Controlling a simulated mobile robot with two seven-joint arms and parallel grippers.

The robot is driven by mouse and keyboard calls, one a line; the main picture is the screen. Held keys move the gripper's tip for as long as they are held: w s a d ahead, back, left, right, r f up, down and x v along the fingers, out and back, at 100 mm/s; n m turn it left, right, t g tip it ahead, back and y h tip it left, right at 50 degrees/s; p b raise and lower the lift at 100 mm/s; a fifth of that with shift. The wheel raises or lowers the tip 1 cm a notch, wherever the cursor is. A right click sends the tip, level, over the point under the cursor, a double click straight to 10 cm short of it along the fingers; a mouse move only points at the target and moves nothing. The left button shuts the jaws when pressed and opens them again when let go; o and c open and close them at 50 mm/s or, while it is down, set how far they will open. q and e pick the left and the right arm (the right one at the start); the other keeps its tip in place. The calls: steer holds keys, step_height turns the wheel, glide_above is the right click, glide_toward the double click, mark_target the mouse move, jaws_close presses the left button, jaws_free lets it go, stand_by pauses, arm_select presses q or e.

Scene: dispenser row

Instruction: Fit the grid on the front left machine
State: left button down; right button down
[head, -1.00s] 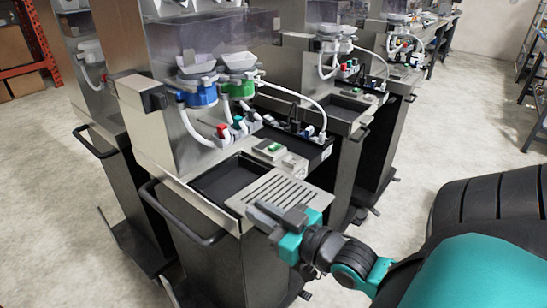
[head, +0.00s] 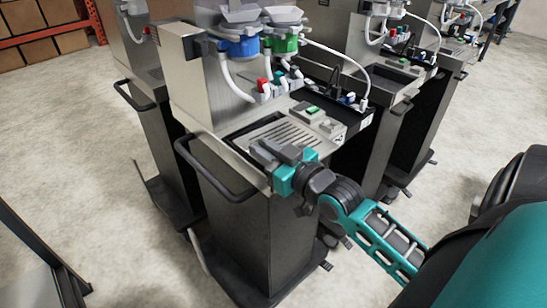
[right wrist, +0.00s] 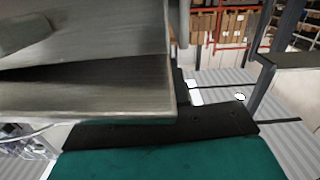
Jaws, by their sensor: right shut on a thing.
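The grid (head: 284,136) is a flat grey metal plate with a row of slots. My right gripper (head: 276,152) is shut on its near edge. The grid lies over the dark tray recess (head: 240,132) of the front left machine (head: 235,215), covering most of it. A dark strip of the recess shows along the left and back. I cannot tell whether the grid is seated or just above the rim. In the right wrist view, grey metal surfaces fill the upper left, close to the camera. My left gripper is out of view.
Behind the recess are a green-button box (head: 313,112), hoses, and blue (head: 238,47) and green (head: 284,45) dispenser heads. A black handle (head: 215,180) juts from the machine's left front. More machines stand behind. Open floor lies in front.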

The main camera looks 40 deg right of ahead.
steer(key=shift+w+a+b, duration=0.15)
steer(key=shift+w+b, duration=0.4)
steer(key=shift+w, duration=1.45)
steer(key=shift+r+n+p, duration=0.15)
steer(key=shift+n+p, duration=0.15)
steer(key=shift+n, duration=0.1)
steer(key=shift+f+b, duration=0.45)
steer(key=shift+f, duration=0.4)
steer(key=c, duration=1)
jaws_free()
steer(key=s+d, duration=0.1)
steer(key=s, duration=1.1)
steer(key=shift+s+r, duration=0.35)
steer(key=shift+s, duration=0.05)
steer(key=s+a+f+g, duration=0.2)
steer(key=a+f, duration=0.4)
steer(key=f, duration=0.5)
steer(key=s+a+f+g, duration=0.2)
steer(key=a+f+g, duration=0.2)
steer(key=a+f, duration=0.3)
step_height(320, 180, down, 5)
steer(key=shift+s+a+r+g+y, duration=0.1)
steer(key=shift+s+a+g+y, duration=0.2)
steer(key=shift+s+y, duration=0.1)
